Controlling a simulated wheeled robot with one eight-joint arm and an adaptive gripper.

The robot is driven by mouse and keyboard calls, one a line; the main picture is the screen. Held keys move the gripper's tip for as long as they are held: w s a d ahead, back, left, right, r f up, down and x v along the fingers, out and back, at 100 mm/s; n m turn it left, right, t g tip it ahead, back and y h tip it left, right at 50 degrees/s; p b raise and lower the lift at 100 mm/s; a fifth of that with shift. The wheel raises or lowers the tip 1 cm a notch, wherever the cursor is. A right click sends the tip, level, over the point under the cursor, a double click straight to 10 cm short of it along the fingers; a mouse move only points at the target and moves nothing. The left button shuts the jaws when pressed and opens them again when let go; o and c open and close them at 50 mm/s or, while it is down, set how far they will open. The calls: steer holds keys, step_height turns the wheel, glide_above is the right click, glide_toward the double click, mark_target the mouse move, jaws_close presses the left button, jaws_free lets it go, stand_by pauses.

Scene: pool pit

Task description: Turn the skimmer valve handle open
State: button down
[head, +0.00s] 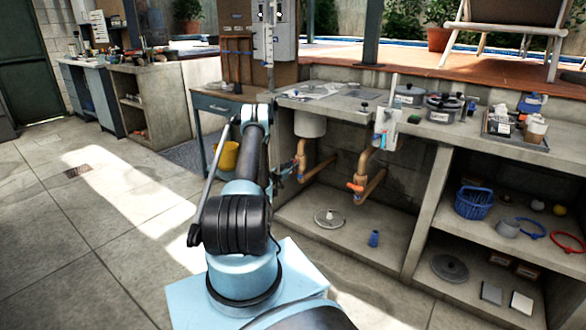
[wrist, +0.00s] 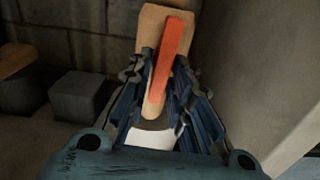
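In the wrist view an orange-red valve handle (wrist: 175,48) stands in front of a tan pipe or valve body (wrist: 152,22). My gripper (wrist: 164,72) is open, with one dark blue finger on each side of the handle. Contact with the handle cannot be made out. In the head view my gripper (head: 283,175) is partly hidden behind my arm, beside the left copper-coloured pipe (head: 303,160) under the counter. A second pipe (head: 366,165) to the right carries an orange handle (head: 355,187). Which handle bears the skimmer label cannot be read.
The concrete counter (head: 330,100) overhangs the pipes, with pots (head: 445,107) on top. A concrete divider (head: 428,200) stands right of the pipes. A round lid (head: 329,219) and a blue cup (head: 374,239) are on the lower shelf.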

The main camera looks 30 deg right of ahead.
steer(key=shift+w+a+n, duration=0.2)
steer(key=shift+n, duration=0.3)
steer(key=c, duration=1.5)
jaws_free()
steer(key=shift+d, duration=0.1)
steer(key=shift+r, duration=4.95)
